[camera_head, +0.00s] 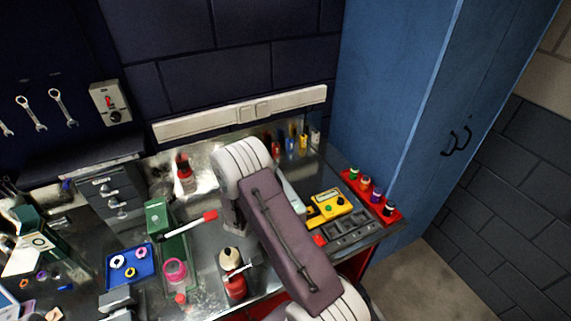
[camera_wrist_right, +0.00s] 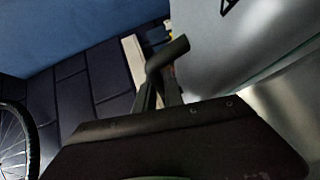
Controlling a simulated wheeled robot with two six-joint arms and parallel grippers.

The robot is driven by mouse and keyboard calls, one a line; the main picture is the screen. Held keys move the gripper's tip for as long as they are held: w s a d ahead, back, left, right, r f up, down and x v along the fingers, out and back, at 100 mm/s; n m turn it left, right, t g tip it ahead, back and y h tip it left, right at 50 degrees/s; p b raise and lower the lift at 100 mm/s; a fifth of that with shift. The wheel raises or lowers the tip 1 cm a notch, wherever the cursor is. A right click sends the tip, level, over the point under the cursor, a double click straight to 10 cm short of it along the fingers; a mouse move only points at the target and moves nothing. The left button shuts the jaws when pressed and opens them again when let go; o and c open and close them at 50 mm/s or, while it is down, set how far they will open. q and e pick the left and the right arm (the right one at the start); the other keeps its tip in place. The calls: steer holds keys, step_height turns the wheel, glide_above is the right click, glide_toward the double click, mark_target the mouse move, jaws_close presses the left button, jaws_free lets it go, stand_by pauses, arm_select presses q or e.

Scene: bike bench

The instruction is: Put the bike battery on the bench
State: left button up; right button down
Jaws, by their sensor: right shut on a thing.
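My right arm reaches over the bench (camera_head: 205,248) in the head view, and its own links cover much of the gripper. In the right wrist view my right gripper (camera_wrist_right: 166,75) is shut. A dark, flat-faced block with small screw dots, which looks like the bike battery (camera_wrist_right: 175,138), fills the bottom of that view close to the camera. Its lower part is cut off, and the contact with the fingers is not clear. The bench top around the arm is seen from above. My left gripper is not in view.
Left on the bench are a blue tray (camera_head: 109,275) and a green tool (camera_head: 160,222). A red-and-cream bottle (camera_head: 234,287) stands nearer. A yellow meter (camera_head: 331,206) and red rack (camera_head: 351,187) are right, beside a blue cabinet (camera_head: 385,80). A wheel (camera_wrist_right: 14,150) shows in the wrist view.

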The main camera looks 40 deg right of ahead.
steer(key=shift+w+a+f, duration=0.25)
steer(key=shift+w+a, duration=0.4)
steer(key=shift+w+f+p, duration=0.1)
steer(key=shift+f+p, duration=0.6)
steer(key=shift+f, duration=1.3)
steer(key=c, duration=1.8)
jaws_free()
steer(key=shift+f, duration=0.3)
steer(key=o, duration=0.3)
steer(key=shift+s+a, duration=0.1)
steer(key=shift+s, duration=0.1)
steer(key=shift+o, duration=0.2)
steer(key=shift+s+r, duration=0.15)
